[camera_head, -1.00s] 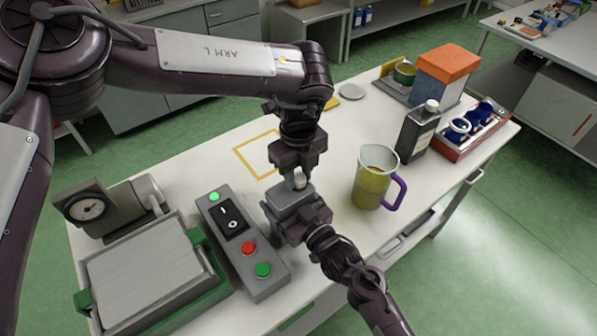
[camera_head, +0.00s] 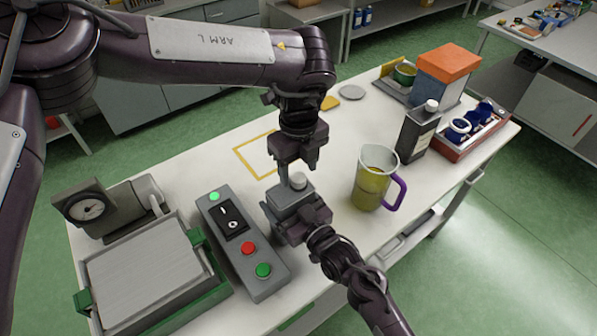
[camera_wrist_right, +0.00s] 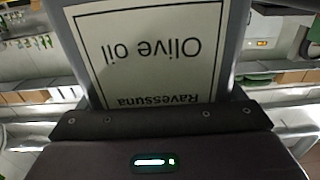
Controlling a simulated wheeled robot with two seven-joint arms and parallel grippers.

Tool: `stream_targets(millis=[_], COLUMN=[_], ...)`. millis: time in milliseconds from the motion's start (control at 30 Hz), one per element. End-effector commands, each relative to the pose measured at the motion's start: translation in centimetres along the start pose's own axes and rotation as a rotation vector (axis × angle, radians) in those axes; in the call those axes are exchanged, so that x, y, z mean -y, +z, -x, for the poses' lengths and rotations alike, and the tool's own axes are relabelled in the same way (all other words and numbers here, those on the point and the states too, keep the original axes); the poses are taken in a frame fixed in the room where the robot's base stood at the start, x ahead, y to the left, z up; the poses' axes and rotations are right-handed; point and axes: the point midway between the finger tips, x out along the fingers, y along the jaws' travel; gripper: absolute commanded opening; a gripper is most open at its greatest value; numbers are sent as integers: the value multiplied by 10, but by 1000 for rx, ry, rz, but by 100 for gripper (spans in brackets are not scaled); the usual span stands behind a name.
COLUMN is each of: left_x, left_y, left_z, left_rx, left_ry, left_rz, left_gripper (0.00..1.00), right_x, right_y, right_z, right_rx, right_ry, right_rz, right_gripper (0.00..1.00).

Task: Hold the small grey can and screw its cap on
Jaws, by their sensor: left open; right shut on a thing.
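The small grey can (camera_head: 285,203) stands at the middle of the table, its top facing up. A pale grey cap (camera_head: 298,181) sits on its top; whether it is threaded tight I cannot tell. My right gripper (camera_head: 303,222) is shut on the can from the front right. In the right wrist view, the can's "Olive oil" label (camera_wrist_right: 145,50) shows upside down close to the gripper. My left gripper (camera_head: 296,168) is open and points down just above the cap, with one finger reaching down beside it.
A jug of yellow-green oil (camera_head: 370,185) with a purple handle stands right of the can. A dark bottle (camera_head: 418,132) and a red tray (camera_head: 455,150) are beyond it. A grey button box (camera_head: 242,243) and a scale (camera_head: 150,270) are at left. A yellow outlined square (camera_head: 240,151) is empty.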

Motion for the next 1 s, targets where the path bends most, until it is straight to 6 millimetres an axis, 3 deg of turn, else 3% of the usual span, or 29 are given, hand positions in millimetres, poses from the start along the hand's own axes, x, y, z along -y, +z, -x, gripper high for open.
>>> stream_targets(millis=[200, 400, 600, 867, 900, 1000], left_x=[1, 0, 0, 0, 0, 0], left_y=[1, 1, 0, 0, 0, 0], left_z=[50, 83, 97, 98, 98, 98], left_rx=[3, 1, 0, -1, -1, 0], left_ry=[-4, -1, 0, 1, 1, 0], left_rz=[1, 2, 0, 0, 0, 0], left_gripper=[54, 54, 54, 54, 54, 54], right_x=[0, 0, 0, 0, 0, 0], right_y=[0, 0, 0, 0, 0, 0], right_z=[0, 0, 0, 0, 0, 0], right_rx=[0, 0, 0, 0, 0, 0], right_ry=[1, 0, 0, 0, 0, 0], right_rz=[0, 0, 0, 0, 0, 0], right_gripper=[25, 25, 25, 25, 93, 100])
